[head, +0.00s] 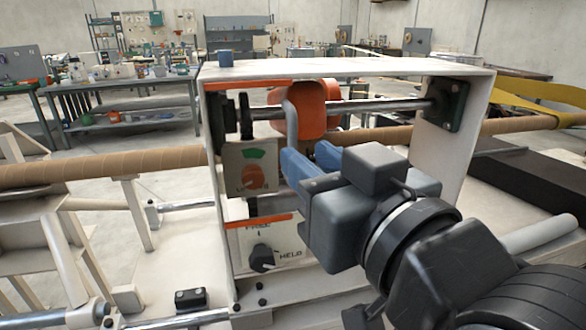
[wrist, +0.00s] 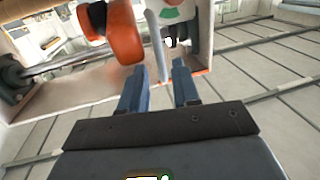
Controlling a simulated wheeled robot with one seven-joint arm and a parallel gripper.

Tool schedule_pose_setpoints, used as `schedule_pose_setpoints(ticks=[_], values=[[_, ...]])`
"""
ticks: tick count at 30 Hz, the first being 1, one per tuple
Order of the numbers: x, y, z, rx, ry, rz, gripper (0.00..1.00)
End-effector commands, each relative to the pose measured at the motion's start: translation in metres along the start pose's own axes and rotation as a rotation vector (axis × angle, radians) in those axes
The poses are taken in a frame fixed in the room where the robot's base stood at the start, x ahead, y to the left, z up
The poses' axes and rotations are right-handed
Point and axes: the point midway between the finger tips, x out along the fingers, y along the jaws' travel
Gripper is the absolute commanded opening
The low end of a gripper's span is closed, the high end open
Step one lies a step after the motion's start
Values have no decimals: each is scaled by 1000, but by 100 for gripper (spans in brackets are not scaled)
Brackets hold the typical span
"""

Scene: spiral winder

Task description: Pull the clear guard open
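The clear guard is hard to make out. Orange strips (head: 262,221) along the front of the white machine frame may be its edges, but I cannot tell for sure. A grey upright bar (head: 291,118), which looks like a handle, stands at the frame's opening; it also shows in the wrist view (wrist: 156,45). My gripper (head: 304,153) is open, with two blue fingers pointing at the opening. In the wrist view, the bar's lower end lies in line with the gap between the fingertips (wrist: 157,70). I cannot tell whether they touch it.
Orange rollers (head: 297,110) sit on a steel shaft inside the white frame (head: 345,68). A brown tube (head: 100,166) runs through the frame. A panel with a black knob (head: 262,257) is below. Workbenches stand far behind, across open floor.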

Motion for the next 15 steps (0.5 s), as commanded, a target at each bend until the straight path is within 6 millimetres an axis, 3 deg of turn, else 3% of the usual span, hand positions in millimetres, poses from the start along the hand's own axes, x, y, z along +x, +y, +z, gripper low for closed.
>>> schedule_pose_setpoints(ticks=[9, 15], values=[[38, 0, -1, 1, -1, -1, 31], [51, 0, -1, 1, 0, 0, 31]])
